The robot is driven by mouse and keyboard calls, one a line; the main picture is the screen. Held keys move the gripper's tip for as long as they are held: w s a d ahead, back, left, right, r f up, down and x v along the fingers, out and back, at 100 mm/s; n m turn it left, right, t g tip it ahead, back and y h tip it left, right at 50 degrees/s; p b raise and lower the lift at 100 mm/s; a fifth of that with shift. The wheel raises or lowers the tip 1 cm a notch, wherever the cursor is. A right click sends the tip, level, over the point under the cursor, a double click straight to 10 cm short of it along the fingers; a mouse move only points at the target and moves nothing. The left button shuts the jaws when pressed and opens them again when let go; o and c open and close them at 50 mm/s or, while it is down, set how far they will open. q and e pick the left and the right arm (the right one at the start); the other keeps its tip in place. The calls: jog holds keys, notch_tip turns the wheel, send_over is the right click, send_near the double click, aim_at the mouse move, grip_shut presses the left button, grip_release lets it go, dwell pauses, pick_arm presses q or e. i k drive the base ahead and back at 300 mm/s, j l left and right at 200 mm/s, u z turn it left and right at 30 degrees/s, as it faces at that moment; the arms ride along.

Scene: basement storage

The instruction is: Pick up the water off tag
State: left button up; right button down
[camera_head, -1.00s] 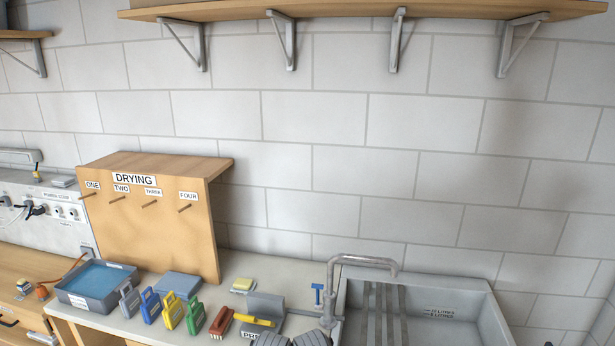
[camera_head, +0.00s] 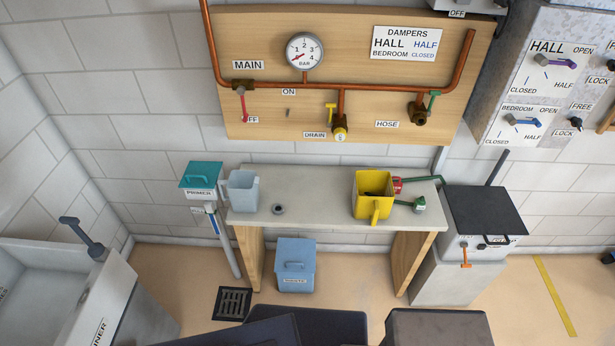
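I cannot make out a tag marked water off in the head view. The pipe board (camera_head: 270,40) on the wall carries copper pipes, a gauge (camera_head: 305,50) and labels MAIN, ON, DRAIN and HOSE. A red-handled valve (camera_head: 241,92) sits under MAIN, its lower label partly covered. A yellow-handled valve (camera_head: 340,130) sits at DRAIN and a green-handled one (camera_head: 419,112) by HOSE. A small peg (camera_head: 289,112) on the board looks bare. Neither of my grippers is in view.
The bench (camera_head: 320,180) bears a grey jug (camera_head: 242,192), a small dark ring (camera_head: 278,209), a yellow container (camera_head: 369,182), and small red (camera_head: 397,186) and green (camera_head: 419,205) items. A blue bin (camera_head: 295,262) stands below. A dark-lidded unit (camera_head: 485,212) stands right; a sink (camera_head: 60,285) is left.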

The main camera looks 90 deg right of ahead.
aim_at(398, 186)
jog(key=z, duration=3.6)
jog(key=u, duration=0.25)
jog(key=l+u, duration=0.35)
jog(key=i+l+u, duration=0.1)
jog(key=u, duration=0.3)
jog(key=l+u, duration=0.45)
jog(key=l, duration=0.3)
jog(key=k+l, duration=0.15)
jog(key=l, duration=0.25)
jog(key=l+u, duration=0.15)
jog(key=l, duration=0.25)
jog(key=k+l, duration=0.15)
jog(key=l, duration=0.25)
jog(key=k+l+u, duration=0.15)
jog(key=l, duration=0.65)
jog(key=k+u, duration=0.05)
